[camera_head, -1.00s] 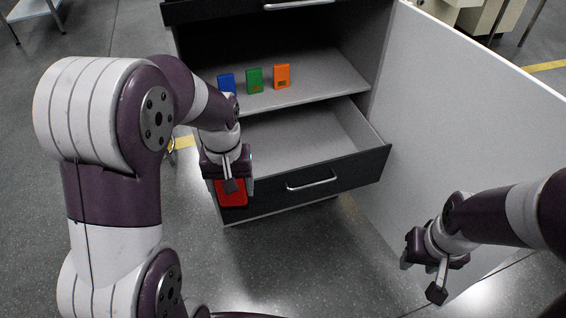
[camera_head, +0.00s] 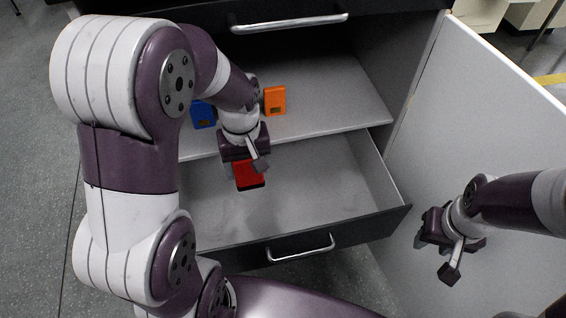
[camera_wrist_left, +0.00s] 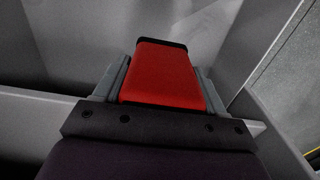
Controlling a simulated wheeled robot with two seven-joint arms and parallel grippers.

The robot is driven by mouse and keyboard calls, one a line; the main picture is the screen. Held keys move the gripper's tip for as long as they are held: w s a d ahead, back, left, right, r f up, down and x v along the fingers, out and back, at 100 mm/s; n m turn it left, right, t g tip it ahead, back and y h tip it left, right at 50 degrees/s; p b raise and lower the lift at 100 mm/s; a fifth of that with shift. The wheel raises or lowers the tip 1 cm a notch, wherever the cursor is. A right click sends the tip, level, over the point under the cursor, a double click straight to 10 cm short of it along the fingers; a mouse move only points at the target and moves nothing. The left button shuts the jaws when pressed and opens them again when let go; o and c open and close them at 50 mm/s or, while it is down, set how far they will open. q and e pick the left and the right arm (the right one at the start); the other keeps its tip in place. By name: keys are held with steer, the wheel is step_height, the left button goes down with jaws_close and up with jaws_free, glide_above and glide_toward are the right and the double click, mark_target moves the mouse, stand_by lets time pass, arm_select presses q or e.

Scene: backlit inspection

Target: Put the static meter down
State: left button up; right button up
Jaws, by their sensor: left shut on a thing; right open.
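My left gripper (camera_head: 246,167) is shut on a red meter (camera_head: 249,176), a flat box with a dark end. It holds the meter over the open drawer (camera_head: 330,200). In the left wrist view the red meter (camera_wrist_left: 160,75) sits between the two grey fingers, with grey drawer surfaces around it. I cannot tell how high it is above the drawer floor. My right gripper (camera_head: 434,256) is open and empty, beside the white panel at the right. No label reading static meter is legible.
A blue meter (camera_head: 203,115) and an orange meter (camera_head: 275,101) stand on the shelf (camera_head: 330,90) above the drawer. My left arm hides part of that shelf. The drawer's visible floor is bare. A white side panel (camera_head: 490,130) stands at the right.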

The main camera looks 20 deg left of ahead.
arm_select(q)
step_height(320, 180, down, 18)
steer(key=b, duration=0.9)
steer(key=shift+s, duration=0.1)
steer(key=shift+r, duration=0.25)
steer(key=shift+f, duration=0.2)
steer(key=o, duration=1.2)
